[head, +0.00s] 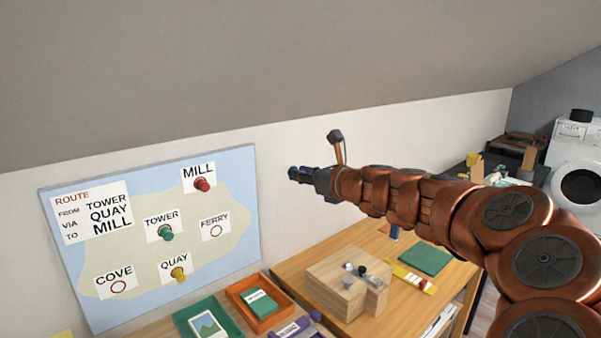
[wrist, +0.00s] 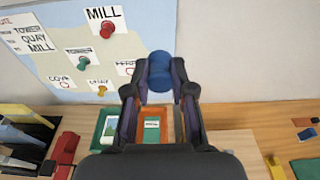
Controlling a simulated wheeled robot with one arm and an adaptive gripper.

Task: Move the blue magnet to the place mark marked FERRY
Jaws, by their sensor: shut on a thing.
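My gripper (head: 306,175) is shut on the blue magnet (wrist: 160,66) and holds it in the air in front of the wall, to the right of and above the FERRY mark in the head view. The magnet also shows as a small dark blue shape in the head view (head: 292,170). The FERRY mark (head: 216,230) is a red ring on a white label at the right of the map board (head: 247,195). No magnet is on it. In the wrist view the FERRY label (wrist: 125,67) is partly hidden by my left finger.
A red magnet (head: 202,184) is at MILL, a green one (head: 166,233) at TOWER and a yellow one (head: 178,274) at QUAY. The COVE ring (head: 118,287) is empty. Below stand a wooden block (head: 335,285), an orange tray (head: 283,312) and a green tray (head: 232,326).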

